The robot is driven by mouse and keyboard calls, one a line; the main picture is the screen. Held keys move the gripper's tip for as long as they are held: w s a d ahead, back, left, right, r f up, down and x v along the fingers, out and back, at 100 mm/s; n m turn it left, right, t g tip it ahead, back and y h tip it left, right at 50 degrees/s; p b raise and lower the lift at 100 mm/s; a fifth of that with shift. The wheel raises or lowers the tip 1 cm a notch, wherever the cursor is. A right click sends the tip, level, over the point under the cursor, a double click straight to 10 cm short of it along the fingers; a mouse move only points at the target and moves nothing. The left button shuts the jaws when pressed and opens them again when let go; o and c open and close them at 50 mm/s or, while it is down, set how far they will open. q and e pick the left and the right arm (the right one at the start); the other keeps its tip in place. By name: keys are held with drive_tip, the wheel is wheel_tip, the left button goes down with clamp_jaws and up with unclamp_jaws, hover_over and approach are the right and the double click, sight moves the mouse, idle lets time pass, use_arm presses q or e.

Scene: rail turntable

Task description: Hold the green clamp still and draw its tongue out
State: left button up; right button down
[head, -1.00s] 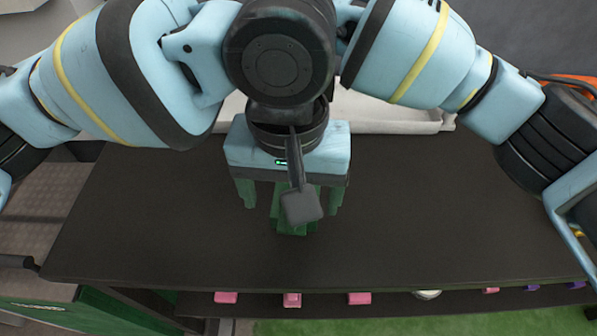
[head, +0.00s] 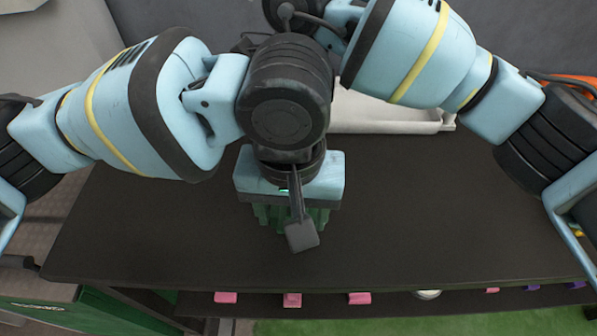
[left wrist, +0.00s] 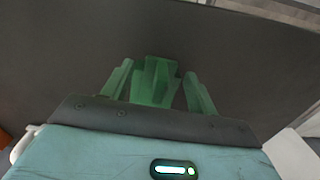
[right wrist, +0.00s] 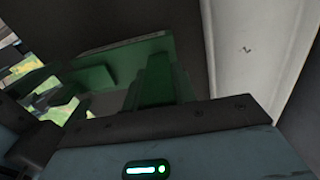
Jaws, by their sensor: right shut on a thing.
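The green clamp (head: 290,216) is mostly covered by my left gripper in the head view. In the left wrist view a green block of it (left wrist: 154,80) stands between the two green fingers of my left gripper (left wrist: 158,88), with dark gaps on both sides. That gripper is open. In the right wrist view my right gripper (right wrist: 155,80) is shut on the green clamp (right wrist: 110,60), whose wide green part reaches left. The exact contact is hidden there, and I cannot tell the tongue apart from the body. My left arm hides the right gripper in the head view.
The dark tabletop (head: 430,215) is clear on both sides of the left gripper. A pale tray (head: 385,115) lies at the back right. Several pink pieces (head: 360,298) sit on a lower ledge along the front. An orange thing (head: 575,85) is at the right edge.

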use_arm(q)
drive_tip(key=c, duration=1)
drive_tip(key=shift+c, duration=0.3)
drive_tip(key=shift+s, duration=0.95)
drive_tip(key=shift+s+a, duration=0.15)
drive_tip(key=shift+s, duration=1.15)
drive_tip(key=shift+s+a, duration=0.15)
drive_tip(key=shift+s, duration=1.15)
use_arm(e)
drive_tip(key=shift+d, duration=0.1)
use_arm(q)
drive_tip(key=o, duration=1.8)
drive_tip(key=shift+w, duration=0.1)
drive_tip(key=shift+r, duration=0.15)
drive_tip(key=shift+r, duration=3.9)
